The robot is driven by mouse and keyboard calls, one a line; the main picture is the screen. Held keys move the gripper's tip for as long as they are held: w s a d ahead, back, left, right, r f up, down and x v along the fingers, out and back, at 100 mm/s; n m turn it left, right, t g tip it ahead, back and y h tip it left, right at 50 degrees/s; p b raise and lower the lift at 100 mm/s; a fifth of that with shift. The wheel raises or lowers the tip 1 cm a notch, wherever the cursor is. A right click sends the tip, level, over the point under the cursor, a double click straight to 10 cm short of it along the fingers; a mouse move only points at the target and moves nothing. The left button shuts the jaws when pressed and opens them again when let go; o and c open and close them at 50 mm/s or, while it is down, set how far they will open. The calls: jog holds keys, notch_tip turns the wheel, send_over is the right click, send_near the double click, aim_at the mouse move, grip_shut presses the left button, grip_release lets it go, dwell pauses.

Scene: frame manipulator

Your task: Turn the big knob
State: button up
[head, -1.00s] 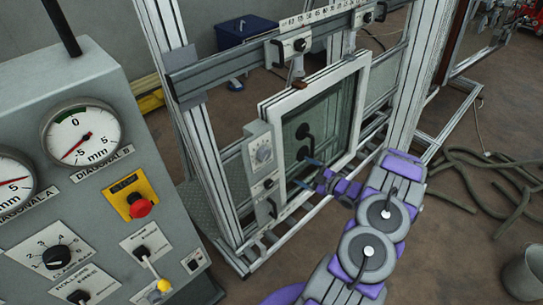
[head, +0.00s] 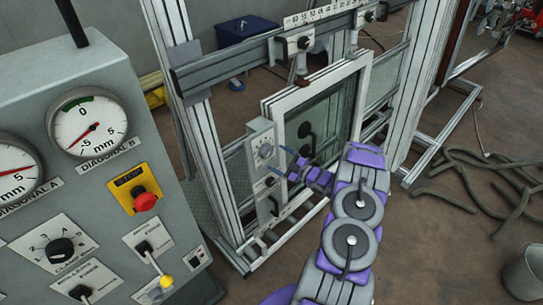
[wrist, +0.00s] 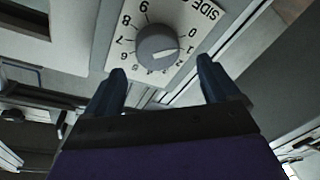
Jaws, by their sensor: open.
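The big knob is a round grey dial (wrist: 158,47) with a light pointer mark, on a white numbered plate (wrist: 128,20). In the wrist view it lies between and beyond my two dark fingertips, apart from them. In the head view the knob (head: 265,151) sits on a grey box (head: 257,140) fixed to the left side of the window frame. My gripper (head: 292,160) is open and empty, just right of the knob. It also fills the lower part of the wrist view (wrist: 162,80).
A control panel (head: 100,190) with gauges, a red button (head: 145,201) and smaller knobs stands at the left. The white window frame (head: 320,85) is right behind my gripper. Hoses (head: 480,180) and a bucket (head: 524,273) are on the floor at the right.

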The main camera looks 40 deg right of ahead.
aim_at(269, 153)
jog(key=x, duration=0.3)
jog(key=shift+w+f, duration=0.15)
jog(key=shift+w, duration=0.15)
jog(key=shift+w+d, duration=0.25)
jog(key=shift+w, duration=0.2)
jog(key=shift+a, duration=0.15)
jog(key=shift+a, duration=0.2)
jog(key=shift+c, duration=1.4)
jog(key=shift+d, duration=0.15)
jog(key=c, duration=0.8)
